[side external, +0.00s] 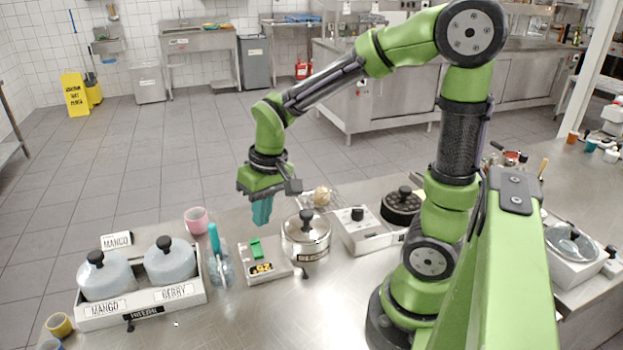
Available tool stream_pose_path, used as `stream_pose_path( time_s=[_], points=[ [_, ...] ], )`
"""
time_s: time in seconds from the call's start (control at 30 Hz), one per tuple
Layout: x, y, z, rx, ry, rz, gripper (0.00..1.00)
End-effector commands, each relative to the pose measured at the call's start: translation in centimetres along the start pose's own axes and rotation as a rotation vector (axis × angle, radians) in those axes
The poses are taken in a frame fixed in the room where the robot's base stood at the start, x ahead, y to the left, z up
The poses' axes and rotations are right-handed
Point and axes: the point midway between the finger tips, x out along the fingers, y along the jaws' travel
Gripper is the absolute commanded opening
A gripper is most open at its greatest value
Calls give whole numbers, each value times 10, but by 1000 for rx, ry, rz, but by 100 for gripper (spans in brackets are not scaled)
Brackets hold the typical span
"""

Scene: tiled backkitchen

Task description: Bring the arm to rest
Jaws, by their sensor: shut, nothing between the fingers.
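My green arm reaches left over the steel counter (285,325). My gripper (261,222) hangs pointing down in the air, with teal fingers shut and nothing between them. In the picture it sits above and between a glass jar with a teal handle (219,268) and a silver lidded pot (306,240). It appears apart from both. Its height above the counter is hard to tell from this one view.
A white tray (150,312) labelled MANGO and BERRY holds two lidded tubs at the left. A pink cup (197,220), a small box with a green clip (266,262) and a white appliance (362,232) stand nearby. The front middle of the counter is mostly clear.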

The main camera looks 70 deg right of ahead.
Motion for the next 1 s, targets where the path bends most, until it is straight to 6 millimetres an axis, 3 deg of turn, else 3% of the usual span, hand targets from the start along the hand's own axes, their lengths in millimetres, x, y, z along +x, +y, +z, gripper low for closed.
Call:
stream_pose_path(
  time_s=[0.03, 0.2, 0.4, 0.6, 1.0],
  points=[
    [-17, -4, 10, 7, 52, -33, 0],
    [-57, -12, 41, 23, 197, -135, 0],
    [-88, -17, 67, 18, 336, -225, 0],
    [-104, -18, 74, 2, 404, -257, 0],
    [-106, -19, 73, 0, 408, -258, 0]
  ],
)
